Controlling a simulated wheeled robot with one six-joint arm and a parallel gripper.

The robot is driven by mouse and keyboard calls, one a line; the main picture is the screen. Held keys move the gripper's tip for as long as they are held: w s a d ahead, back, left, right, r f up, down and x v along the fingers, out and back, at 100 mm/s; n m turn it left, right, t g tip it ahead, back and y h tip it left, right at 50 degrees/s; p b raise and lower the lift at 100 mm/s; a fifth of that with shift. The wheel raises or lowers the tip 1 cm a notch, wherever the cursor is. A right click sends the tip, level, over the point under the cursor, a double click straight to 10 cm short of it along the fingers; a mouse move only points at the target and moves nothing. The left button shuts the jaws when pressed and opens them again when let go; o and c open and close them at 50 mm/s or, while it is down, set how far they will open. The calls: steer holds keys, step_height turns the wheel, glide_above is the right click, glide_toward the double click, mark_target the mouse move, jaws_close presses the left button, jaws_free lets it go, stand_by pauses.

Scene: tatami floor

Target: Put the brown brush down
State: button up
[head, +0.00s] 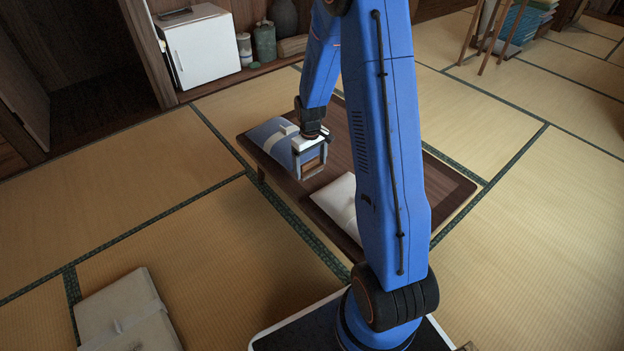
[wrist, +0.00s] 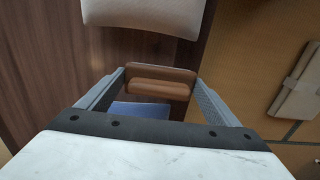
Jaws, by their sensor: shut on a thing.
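The brown brush (wrist: 160,82) lies crosswise between the two grey fingers of my gripper (wrist: 158,92) in the wrist view. My gripper is shut on it. In the head view, my gripper (head: 313,166) points down over the low dark wooden table (head: 440,190), with the brush (head: 313,172) as a small brown piece between the fingers. I cannot tell whether the brush touches the tabletop. The brush's underside is hidden.
A blue folded bundle with a pale band (head: 268,133) lies on the table just left of my gripper. A pale bundle (head: 336,198) lies nearer, partly behind my arm. Bare tabletop shows between them. Another pale bundle (head: 125,310) lies on the tatami at lower left.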

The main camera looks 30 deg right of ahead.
steer(key=shift+f, duration=3.35)
steer(key=o, duration=1.2)
steer(key=shift+f, duration=0.1)
